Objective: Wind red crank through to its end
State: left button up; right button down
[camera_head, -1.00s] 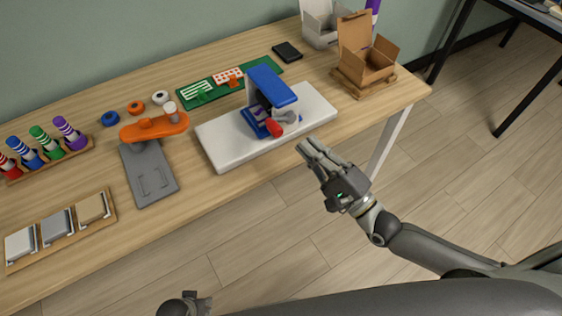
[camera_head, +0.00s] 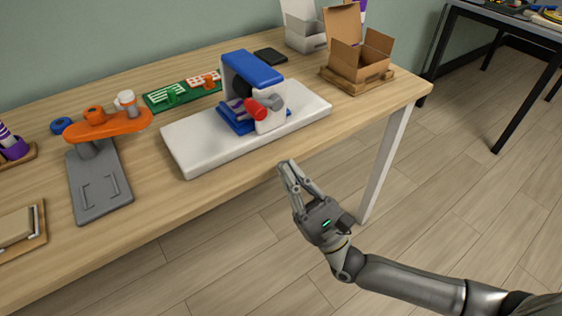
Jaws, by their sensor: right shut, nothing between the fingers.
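The red crank knob (camera_head: 256,109) sits on the front of a blue and white machine (camera_head: 252,72), with a grey crank arm (camera_head: 274,102) beside it. The machine stands on a white slab (camera_head: 186,147) on the table. My right gripper (camera_head: 287,169) is in front of the table edge, below and to the right of the crank and apart from it. Its fingers are together and empty. My left gripper is out of view.
An orange-topped grey press (camera_head: 103,185) stands left of the slab. A green board (camera_head: 176,95) and a black device (camera_head: 270,56) lie behind. An open cardboard box (camera_head: 359,58) stands on a wooden pallet at right. The floor (camera_head: 430,200) before the table is clear.

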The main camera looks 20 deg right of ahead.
jog(key=x, duration=0.7)
jog(key=shift+w+r+p, duration=0.1)
jog(key=shift+r+p, duration=0.1)
jog(key=shift+p, duration=0.2)
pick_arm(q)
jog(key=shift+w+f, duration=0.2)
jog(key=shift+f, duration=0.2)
pick_arm(e)
jog(key=shift+w+a+r, duration=0.3)
jog(key=shift+w+r, duration=0.05)
jog(key=shift+w, duration=0.05)
jog(key=shift+a+r+m+t+h, duration=0.1)
jog(key=shift+r+m+t+h, duration=0.35)
jog(key=shift+m, duration=0.25)
jog(key=shift+r+m+h, duration=0.2)
jog(key=shift+m+h, duration=0.25)
jog(key=shift+m, duration=0.05)
jog(key=shift+t, duration=0.25)
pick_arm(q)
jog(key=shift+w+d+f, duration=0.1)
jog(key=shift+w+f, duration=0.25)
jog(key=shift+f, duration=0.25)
